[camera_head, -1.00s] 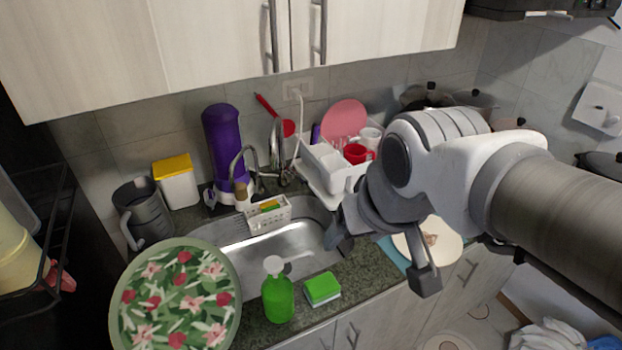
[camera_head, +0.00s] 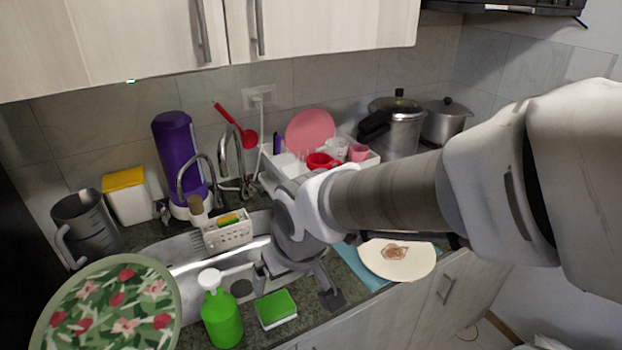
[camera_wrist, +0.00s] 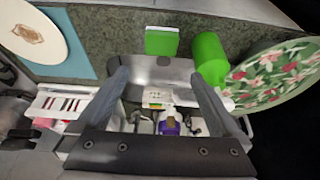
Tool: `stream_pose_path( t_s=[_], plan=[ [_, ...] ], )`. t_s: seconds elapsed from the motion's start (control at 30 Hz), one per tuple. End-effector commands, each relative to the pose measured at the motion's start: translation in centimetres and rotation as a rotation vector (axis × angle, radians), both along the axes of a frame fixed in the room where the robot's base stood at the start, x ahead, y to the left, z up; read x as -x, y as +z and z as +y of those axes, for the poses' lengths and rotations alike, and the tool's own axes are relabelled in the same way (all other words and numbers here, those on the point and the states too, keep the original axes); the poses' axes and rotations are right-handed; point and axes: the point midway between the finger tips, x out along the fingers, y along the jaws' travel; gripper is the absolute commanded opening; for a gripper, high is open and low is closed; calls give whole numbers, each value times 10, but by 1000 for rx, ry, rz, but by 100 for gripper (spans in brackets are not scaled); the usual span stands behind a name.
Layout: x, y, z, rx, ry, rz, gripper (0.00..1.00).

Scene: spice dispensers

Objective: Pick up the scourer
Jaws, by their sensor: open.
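The scourer (camera_head: 277,308) is a green block with a pale lower edge, lying flat on the dark counter's front strip. It shows in the wrist view (camera_wrist: 161,41) at the upper middle. My gripper (camera_head: 297,285) is open and empty. It is over the sink's front edge, close behind and to the right of the scourer, apart from it. In the wrist view the gripper's fingers (camera_wrist: 158,76) are spread wide, and the scourer lies ahead between their lines. A smaller green and yellow sponge (camera_head: 229,220) sits in the white sink caddy.
A green soap bottle (camera_head: 222,318) stands just left of the scourer. A floral plate (camera_head: 108,312) is farther left. A cream plate (camera_head: 397,262) lies on a blue mat to the right. The sink (camera_head: 185,285) and tap (camera_head: 187,165) are behind.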

Motion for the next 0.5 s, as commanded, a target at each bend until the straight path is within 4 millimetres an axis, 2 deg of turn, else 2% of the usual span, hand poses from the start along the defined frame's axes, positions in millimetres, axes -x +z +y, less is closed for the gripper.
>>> stream_pose_path(
  t_s=[0.5],
  plan=[
    [-27, -81, 17, 3, 1, 3, 100]
  ],
)
